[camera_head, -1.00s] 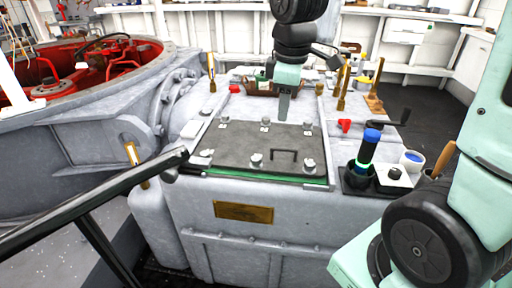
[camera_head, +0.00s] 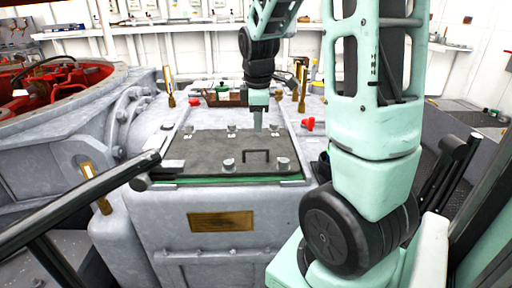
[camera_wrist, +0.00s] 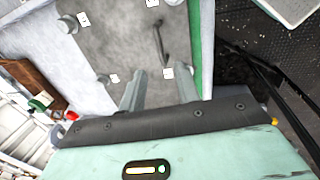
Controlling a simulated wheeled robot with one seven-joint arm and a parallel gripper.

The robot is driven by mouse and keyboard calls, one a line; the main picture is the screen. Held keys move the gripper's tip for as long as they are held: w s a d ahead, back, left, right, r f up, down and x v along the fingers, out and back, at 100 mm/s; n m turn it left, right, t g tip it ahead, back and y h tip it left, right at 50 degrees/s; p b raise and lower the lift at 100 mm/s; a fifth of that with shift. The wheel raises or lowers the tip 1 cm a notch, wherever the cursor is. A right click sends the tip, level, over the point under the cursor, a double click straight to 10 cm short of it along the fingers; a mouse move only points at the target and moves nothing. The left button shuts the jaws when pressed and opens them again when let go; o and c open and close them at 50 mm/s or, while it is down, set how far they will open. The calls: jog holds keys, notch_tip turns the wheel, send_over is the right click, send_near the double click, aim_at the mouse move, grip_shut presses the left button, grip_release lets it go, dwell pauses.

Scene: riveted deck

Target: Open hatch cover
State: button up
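The hatch cover (camera_head: 205,150) is a dark grey flat plate lying shut on top of a pale grey machine block, with green along its front edge. Several light clamps or knobs stand along its edges. A dark bar handle (camera_head: 256,155) rises near its front right; the handle (camera_wrist: 163,42) also shows in the wrist view, beyond the fingertips. My gripper (camera_head: 258,122) points down over the back right of the cover in the head view. In the wrist view my gripper (camera_wrist: 153,75) has its two fingers apart, with nothing between them. I cannot tell whether the fingertips touch the cover.
A brown tray (camera_head: 225,97) stands behind the cover. A red knob (camera_head: 308,124) sits to the right, and brass posts (camera_head: 301,90) stand behind. A black railing (camera_head: 85,195) crosses the front left. A red-lined round opening (camera_head: 65,85) is at far left. My own arm hides much of the right.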

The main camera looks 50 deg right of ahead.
aim_at(257, 151)
jog(key=f, duration=0.3)
jog(key=d+f+b, duration=0.1)
jog(key=f, duration=0.2)
jog(key=w+f, duration=0.1)
jog(key=f, duration=0.2)
jog(key=shift+d+f+b, duration=0.15)
jog(key=shift+d+b, duration=0.1)
jog(key=shift+b, duration=0.05)
jog(key=shift+c, duration=0.3)
grip_shut()
